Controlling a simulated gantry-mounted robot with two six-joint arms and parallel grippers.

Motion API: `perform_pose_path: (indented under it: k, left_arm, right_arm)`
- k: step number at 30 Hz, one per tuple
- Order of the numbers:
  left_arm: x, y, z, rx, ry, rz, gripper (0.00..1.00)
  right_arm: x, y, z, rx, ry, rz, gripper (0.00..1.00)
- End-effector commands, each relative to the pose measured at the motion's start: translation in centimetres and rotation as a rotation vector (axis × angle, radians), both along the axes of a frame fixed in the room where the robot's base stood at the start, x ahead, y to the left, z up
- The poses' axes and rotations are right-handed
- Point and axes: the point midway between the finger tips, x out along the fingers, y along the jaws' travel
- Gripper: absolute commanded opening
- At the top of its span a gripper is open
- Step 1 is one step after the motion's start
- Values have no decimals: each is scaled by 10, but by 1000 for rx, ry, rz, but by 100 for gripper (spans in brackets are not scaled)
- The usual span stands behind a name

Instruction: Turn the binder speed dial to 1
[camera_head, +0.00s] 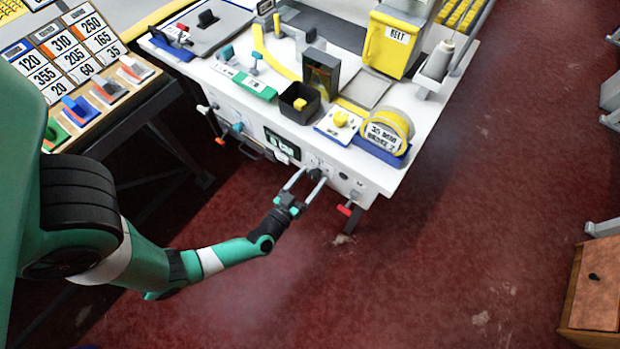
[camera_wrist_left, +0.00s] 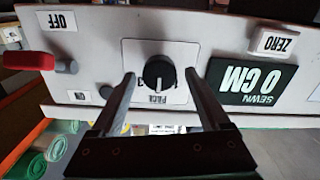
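The binder speed dial (camera_wrist_left: 158,73) is a black round knob with a white pointer mark, on a white plate on the machine's front panel. My right gripper is not in view.
Beside the dial are a dark display (camera_wrist_left: 256,80) reading "SEWN 0 CM", a white ZERO button (camera_wrist_left: 273,41) and a red lever (camera_wrist_left: 28,62) near an OFF label. A yellow tape roll (camera_head: 388,130) and black bin (camera_head: 299,103) stand on the bench (camera_head: 225,85) above.

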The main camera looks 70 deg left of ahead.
Motion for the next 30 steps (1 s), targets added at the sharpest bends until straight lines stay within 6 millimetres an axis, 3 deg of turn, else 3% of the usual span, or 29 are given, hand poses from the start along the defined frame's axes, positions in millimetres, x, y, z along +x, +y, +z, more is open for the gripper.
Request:
perform_pose_path:
  k: [1, 12, 13, 30]
  left_arm:
    - [0, 0, 0, 0, 0, 0, 69]
    - [0, 0, 0, 0, 0, 0, 3]
    - [0, 0, 0, 0, 0, 0, 0]
    - [-1, 0, -1, -133, -98, 0, 0]
  right_arm:
    - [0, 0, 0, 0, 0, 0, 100]
    - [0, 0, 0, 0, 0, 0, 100]
    - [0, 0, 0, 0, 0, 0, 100]
    - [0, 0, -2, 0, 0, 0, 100]
